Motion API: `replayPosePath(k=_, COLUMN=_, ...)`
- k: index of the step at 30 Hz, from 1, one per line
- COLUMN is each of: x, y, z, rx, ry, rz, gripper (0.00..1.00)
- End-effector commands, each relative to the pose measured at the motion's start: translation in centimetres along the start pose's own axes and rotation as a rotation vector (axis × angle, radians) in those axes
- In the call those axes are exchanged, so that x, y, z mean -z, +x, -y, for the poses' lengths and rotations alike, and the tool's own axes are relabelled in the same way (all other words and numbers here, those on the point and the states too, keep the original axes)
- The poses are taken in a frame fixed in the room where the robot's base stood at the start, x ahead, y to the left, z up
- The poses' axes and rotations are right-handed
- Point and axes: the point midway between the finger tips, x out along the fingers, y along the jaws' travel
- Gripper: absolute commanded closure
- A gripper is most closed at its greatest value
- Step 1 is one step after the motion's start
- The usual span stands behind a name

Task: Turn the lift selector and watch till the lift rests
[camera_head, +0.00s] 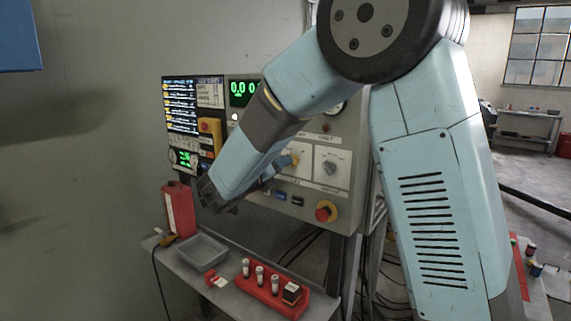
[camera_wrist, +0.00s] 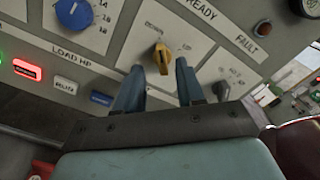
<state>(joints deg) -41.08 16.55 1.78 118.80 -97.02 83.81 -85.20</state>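The lift selector is a yellow knob (camera_wrist: 162,57) on a pale plate in the wrist view, with DOWN printed at its upper left and UP at its upper right. It also shows in the head view (camera_head: 297,159), partly covered by my gripper (camera_head: 283,163). In the wrist view my gripper (camera_wrist: 159,67) is open, its two blue fingers apart with the knob in the gap at their tips. I cannot tell whether the fingers reach around the knob or touch it. The knob's pointing direction is unclear. The lift itself is not seen.
On the panel, a dark rotary knob (camera_head: 330,168) sits right of the selector and a red stop button (camera_head: 326,211) below. A blue dial (camera_wrist: 74,13) is nearby. Below stand a shelf with a grey tray (camera_head: 203,250), a red can (camera_head: 178,210) and a red holder (camera_head: 262,290).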

Motion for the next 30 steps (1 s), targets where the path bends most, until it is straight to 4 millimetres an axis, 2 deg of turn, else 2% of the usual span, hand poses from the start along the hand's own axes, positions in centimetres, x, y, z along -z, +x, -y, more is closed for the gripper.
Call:
replayPosePath(k=3, x=0.0, y=-2.5, z=-0.1, rx=-0.003, ry=0.000, rz=0.002, gripper=0.62)
replayPosePath(k=9, x=0.0, y=-6.4, z=-0.1, rx=-0.003, ry=-0.001, rz=0.001, gripper=0.62)
replayPosePath(k=15, x=0.0, y=-9.0, z=-0.2, rx=-0.003, ry=-0.001, rz=0.000, gripper=0.62)
replayPosePath(k=21, x=0.0, y=-10.1, z=-0.1, rx=-0.002, ry=-0.001, rz=0.001, gripper=0.62)
replayPosePath(k=30, x=0.0, y=-10.2, z=-0.1, rx=-0.002, ry=0.000, rz=-0.001, gripper=0.62)
